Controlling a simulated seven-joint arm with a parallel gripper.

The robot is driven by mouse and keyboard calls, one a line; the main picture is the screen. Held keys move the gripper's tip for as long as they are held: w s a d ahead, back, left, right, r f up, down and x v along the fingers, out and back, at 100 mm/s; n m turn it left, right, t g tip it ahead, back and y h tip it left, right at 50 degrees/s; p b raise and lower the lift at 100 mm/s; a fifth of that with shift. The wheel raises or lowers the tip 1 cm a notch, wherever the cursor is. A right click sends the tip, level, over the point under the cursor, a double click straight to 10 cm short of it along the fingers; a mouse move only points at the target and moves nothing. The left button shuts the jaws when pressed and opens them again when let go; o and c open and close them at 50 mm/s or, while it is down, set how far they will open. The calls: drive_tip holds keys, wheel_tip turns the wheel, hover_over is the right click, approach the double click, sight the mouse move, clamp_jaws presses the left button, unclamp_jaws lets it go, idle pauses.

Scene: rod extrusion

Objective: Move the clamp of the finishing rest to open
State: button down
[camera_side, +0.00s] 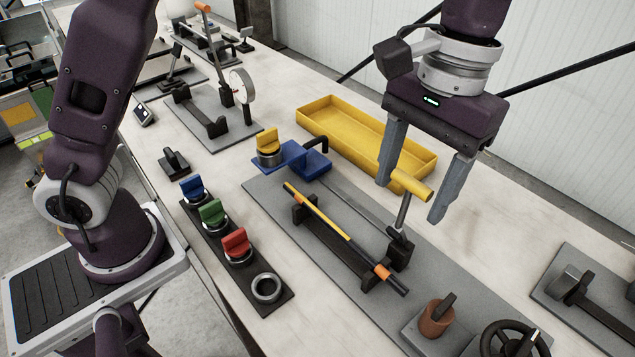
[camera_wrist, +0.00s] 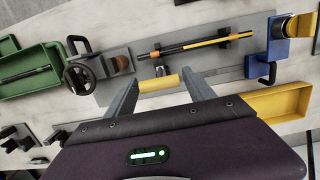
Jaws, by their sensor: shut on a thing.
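The clamp lever has a yellow handle (camera_side: 411,183) on a grey stem (camera_side: 403,215), rising from a black base (camera_side: 400,252) beside the finishing rest (camera_side: 335,252). The lever stands nearly upright, leaning slightly. In the wrist view the handle (camera_wrist: 158,83) lies between the fingertips. A black and yellow rod (camera_side: 335,228) with an orange band lies along the rest; it also shows in the wrist view (camera_wrist: 195,44). The clamp's holding part is too small to make out.
A yellow tray (camera_side: 318,107) lies behind the rest. A blue block (camera_side: 310,164) stands at its far end. A brown knob (camera_side: 436,320) and black handwheel (camera_side: 512,340) are at the near end. Blue, green and red knobs (camera_side: 236,244) line the front left.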

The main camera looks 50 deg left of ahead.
drive_tip(key=shift+w, duration=0.7)
drive_tip(key=shift+w, duration=0.7)
drive_tip(key=shift+c, duration=1.3)
unclamp_jaws()
drive_tip(key=shift+r, duration=0.1)
wheel_tip(320, 180, up, 7)
drive_tip(key=w, duration=0.1)
